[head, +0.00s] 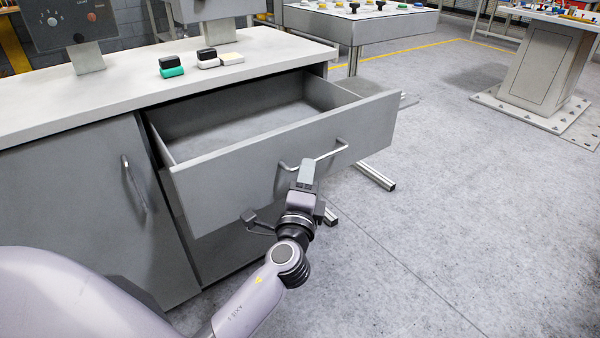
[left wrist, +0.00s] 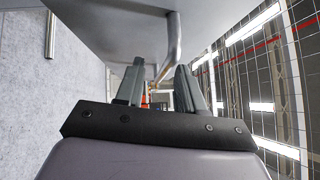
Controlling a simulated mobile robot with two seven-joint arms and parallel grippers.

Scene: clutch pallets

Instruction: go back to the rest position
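My left gripper (head: 306,172) is at the metal handle (head: 330,153) of the grey drawer (head: 250,165). The drawer is pulled out, and the part of its inside that shows is empty. In the left wrist view, the two fingers of my left gripper (left wrist: 158,88) stand apart, with the handle (left wrist: 175,40) running down towards the gap between them. Nothing seems clamped; whether a finger touches the handle, I cannot tell. My right gripper is in neither view.
The cabinet's white worktop (head: 90,110) carries a green-and-black block (head: 171,67) and a white-and-black block (head: 208,58). A closed cabinet door (head: 85,205) is left of the drawer. A grey table with buttons (head: 365,25) stands behind. The floor (head: 460,200) to the right is clear.

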